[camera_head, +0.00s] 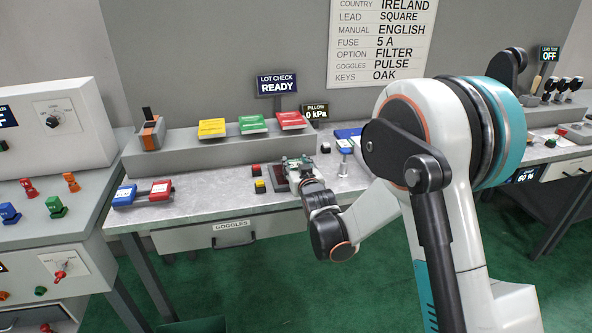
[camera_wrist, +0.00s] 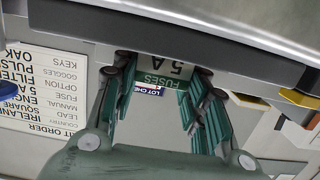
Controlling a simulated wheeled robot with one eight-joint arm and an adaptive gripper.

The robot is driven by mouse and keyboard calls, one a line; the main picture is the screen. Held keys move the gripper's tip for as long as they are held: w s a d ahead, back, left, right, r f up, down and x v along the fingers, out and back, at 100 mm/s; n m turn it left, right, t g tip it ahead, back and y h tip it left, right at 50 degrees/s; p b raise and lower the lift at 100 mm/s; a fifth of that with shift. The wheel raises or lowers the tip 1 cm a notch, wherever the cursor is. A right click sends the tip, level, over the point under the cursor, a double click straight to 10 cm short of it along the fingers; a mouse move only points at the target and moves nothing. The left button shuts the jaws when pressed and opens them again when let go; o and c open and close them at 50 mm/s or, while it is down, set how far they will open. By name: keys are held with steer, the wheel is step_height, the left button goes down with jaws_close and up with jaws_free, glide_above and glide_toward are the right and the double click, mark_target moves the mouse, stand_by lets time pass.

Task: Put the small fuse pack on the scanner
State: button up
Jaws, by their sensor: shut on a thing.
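My gripper (camera_wrist: 163,78) is shut on the small fuse pack (camera_wrist: 166,68), a pack with a white and green label reading "FUSES 5 A". In the wrist view the pack sits between the green finger pads. In the head view my gripper (camera_head: 299,166) is low over the workbench, in front of the raised shelf. A dark reddish pad (camera_head: 279,179) lies beside and partly under it; I cannot tell whether this is the scanner, or whether the pack touches it. The "LOT CHECK READY" sign (camera_head: 278,84) stands behind the shelf.
Yellow (camera_head: 211,128), green (camera_head: 252,124) and red (camera_head: 290,120) packs lie on the shelf. Blue (camera_head: 124,195) and red (camera_head: 160,190) boxes lie at the bench's left. Small red and yellow buttons (camera_head: 260,186) stand left of my gripper.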

steer(key=shift+f, duration=0.1)
steer(key=o, duration=1.1)
steer(key=shift+c, duration=0.2)
